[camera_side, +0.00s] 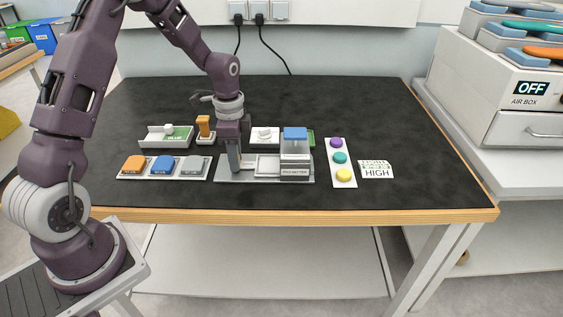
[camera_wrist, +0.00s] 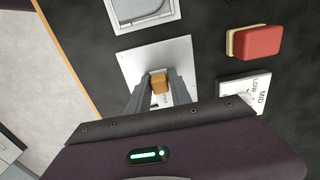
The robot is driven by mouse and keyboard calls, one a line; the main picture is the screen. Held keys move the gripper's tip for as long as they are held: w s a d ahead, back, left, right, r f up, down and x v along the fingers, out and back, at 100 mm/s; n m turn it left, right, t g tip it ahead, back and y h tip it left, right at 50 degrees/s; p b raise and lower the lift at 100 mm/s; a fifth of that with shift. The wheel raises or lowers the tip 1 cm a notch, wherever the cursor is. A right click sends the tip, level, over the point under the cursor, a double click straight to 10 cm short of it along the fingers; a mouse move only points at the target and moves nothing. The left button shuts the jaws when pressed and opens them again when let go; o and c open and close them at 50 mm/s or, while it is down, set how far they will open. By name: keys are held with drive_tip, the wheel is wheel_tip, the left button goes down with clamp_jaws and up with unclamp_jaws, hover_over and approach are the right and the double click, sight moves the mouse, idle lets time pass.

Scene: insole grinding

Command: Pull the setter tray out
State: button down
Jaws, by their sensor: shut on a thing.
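The pad setter (camera_side: 295,173) stands near the front middle of the black bench in the side view, a grey block with a blue top on a pale base plate. A pale tray section (camera_side: 268,165) shows to the left of the block. My gripper (camera_side: 235,168) is low over the left end of the base plate. Whether the tray is partly inside the block is unclear.
Orange, blue and grey pads (camera_side: 163,167) lie on a white strip at left. An orange lever (camera_side: 204,127) and white dial unit (camera_side: 264,136) stand behind. The bench's back is clear.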

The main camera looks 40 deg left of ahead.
drive_tip(key=shift+s+a, duration=0.9)
drive_tip(key=shift+a, duration=0.05)
drive_tip(key=c, duration=1.4)
unclamp_jaws()
wheel_tip(320, 180, up, 7)
